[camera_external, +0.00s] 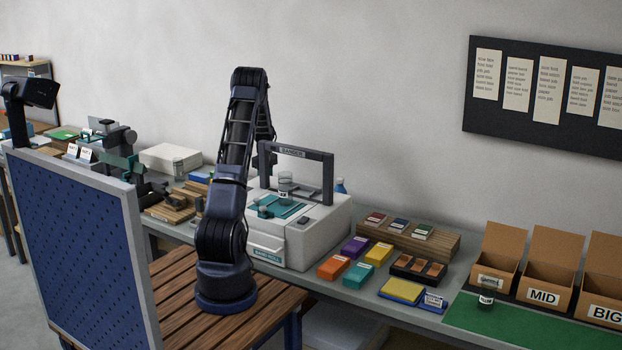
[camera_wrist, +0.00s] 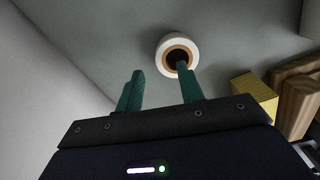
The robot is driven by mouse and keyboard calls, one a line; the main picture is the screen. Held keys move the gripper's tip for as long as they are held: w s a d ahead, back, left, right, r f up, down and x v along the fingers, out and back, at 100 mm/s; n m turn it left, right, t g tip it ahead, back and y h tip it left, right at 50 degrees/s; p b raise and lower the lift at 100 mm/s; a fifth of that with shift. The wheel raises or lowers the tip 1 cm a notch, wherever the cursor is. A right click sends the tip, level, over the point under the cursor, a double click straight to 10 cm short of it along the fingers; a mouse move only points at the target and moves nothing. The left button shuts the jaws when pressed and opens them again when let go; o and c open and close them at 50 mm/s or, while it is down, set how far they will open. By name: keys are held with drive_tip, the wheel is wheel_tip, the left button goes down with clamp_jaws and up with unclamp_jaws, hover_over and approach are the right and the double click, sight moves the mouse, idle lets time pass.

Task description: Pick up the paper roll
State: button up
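The paper roll (camera_wrist: 164,48) shows in the wrist view as a white ring with an orange-brown core and a dark hole, on a grey surface above the middle of the picture. My gripper (camera_wrist: 160,70) is open, with two green fingers apart and nothing between them. The right fingertip overlaps the roll's dark centre in the picture; I cannot tell whether it touches. The left finger is left of and below the roll. In the external view I cannot make out the roll, and my fingertips are hidden behind my arm.
In the wrist view a yellow block (camera_wrist: 254,92) and wooden pieces (camera_wrist: 297,100) are right of my fingers. In the external view a white machine (camera_external: 318,235) stands on the bench just right of my arm. A blue perforated panel (camera_external: 75,245) stands at the left front.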

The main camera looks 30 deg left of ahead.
drive_tip(key=shift+a+f, duration=0.1)
drive_tip(key=shift+f, duration=1.75)
clamp_jaws()
